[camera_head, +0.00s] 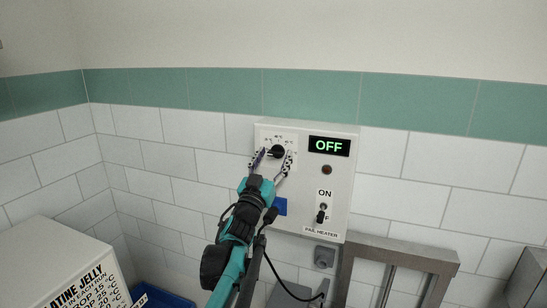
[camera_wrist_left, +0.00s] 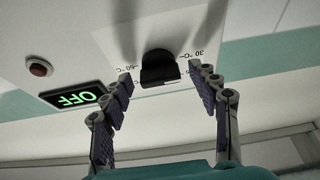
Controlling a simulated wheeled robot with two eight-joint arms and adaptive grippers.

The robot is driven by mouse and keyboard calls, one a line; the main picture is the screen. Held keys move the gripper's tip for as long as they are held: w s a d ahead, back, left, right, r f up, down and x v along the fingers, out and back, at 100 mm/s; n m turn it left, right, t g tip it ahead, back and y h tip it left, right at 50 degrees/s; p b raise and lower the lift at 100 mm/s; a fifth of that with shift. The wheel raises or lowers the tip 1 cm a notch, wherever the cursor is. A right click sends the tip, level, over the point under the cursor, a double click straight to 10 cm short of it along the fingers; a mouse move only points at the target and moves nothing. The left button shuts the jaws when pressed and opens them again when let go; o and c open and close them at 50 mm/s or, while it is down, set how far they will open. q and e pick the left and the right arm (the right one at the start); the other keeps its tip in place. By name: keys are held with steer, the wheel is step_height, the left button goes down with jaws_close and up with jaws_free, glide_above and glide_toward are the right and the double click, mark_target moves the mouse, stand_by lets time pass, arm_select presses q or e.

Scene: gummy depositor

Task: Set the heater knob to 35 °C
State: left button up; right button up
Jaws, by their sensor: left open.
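The heater panel (camera_head: 339,180) is a pale box on the tiled wall, labelled as a pail heater. Its black heater knob (camera_head: 278,151) sits at the upper left, inside a white temperature dial. In the left wrist view the knob (camera_wrist_left: 160,69) is between the fingers, with "60 °C" and "30 °C" marks beside it; its exact setting cannot be read. My left gripper (camera_head: 272,160) is open, its fingers on either side of the knob, apart from it in the wrist view. The display (camera_head: 329,146) reads "OFF" in green. My right gripper is not in view.
A dark red lamp (camera_head: 326,170) and an ON/OFF toggle switch (camera_head: 322,213) are on the panel's right side. A white box with black lettering (camera_head: 58,262) stands at lower left. A grey metal frame (camera_head: 401,254) is below right of the panel.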

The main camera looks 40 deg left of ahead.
arm_select(q)
steer(key=shift+c, duration=0.3)
steer(key=c, duration=1.1)
steer(key=shift+a+m+h, duration=0.1)
steer(key=shift+m+h, duration=0.3)
steer(key=shift+m, duration=0.1)
steer(key=shift+a+r+m+h+b, duration=0.1)
steer(key=shift+m+h, duration=0.8)
steer(key=shift+m, duration=1)
steer(key=shift+d+f+m+h+b, duration=0.1)
steer(key=shift+m+h, duration=0.8)
steer(key=shift+m, duration=1)
steer(key=shift+a+r+m+h+b, duration=0.1)
steer(key=shift+m+h, duration=0.8)
steer(key=shift+m, duration=1)
